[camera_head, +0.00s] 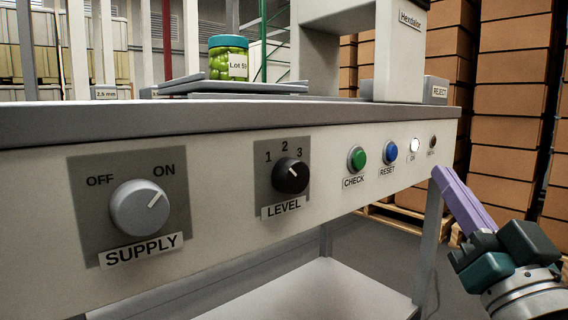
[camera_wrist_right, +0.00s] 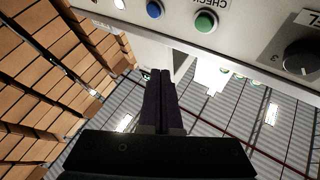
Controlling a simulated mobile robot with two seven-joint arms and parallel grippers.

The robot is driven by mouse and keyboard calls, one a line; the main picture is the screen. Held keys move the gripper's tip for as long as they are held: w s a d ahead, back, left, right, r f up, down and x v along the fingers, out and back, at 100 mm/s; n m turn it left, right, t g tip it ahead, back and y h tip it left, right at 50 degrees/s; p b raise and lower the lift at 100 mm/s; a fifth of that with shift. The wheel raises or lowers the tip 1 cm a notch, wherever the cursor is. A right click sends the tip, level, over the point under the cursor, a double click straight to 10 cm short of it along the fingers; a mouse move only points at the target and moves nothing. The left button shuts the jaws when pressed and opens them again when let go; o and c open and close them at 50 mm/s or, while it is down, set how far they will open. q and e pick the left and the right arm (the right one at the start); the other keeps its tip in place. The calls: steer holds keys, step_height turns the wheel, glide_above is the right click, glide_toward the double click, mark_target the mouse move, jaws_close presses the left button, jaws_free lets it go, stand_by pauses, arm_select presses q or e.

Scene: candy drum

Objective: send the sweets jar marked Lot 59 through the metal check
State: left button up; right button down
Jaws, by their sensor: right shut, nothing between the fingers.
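The sweets jar (camera_head: 228,60), with a green lid, green sweets and a label reading Lot 59, stands upright on a flat grey plate (camera_head: 240,87) on top of the machine, left of the Hevdalor arch (camera_head: 340,20). The front panel has a green CHECK button (camera_head: 357,158), a blue RESET button (camera_head: 390,150), a LEVEL knob (camera_head: 290,176) and a SUPPLY knob (camera_head: 139,207) turned to ON. The ON lamp (camera_head: 414,146) is lit white; the lamp beside it is dark. My right gripper (camera_head: 440,174) is shut and empty, right of the panel. My left gripper is out of view.
A box marked REJECT (camera_head: 437,90) sits at the machine's right end. Stacked cartons (camera_head: 515,100) stand on pallets behind. A lower shelf (camera_head: 310,292) lies under the panel. The space in front of the buttons is clear.

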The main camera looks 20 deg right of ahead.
mark_target(359, 160)
steer(key=shift+w, duration=0.1)
steer(key=w+a+b, duration=0.3)
steer(key=w+b, duration=0.1)
steer(key=w, duration=0.4)
steer(key=shift+a+b, duration=0.25)
steer(key=shift+b, duration=0.1)
steer(key=shift+s, duration=0.1)
stand_by(0.8)
stand_by(0.8)
steer(key=shift+w+a, duration=0.15)
steer(key=shift+w, duration=0.3)
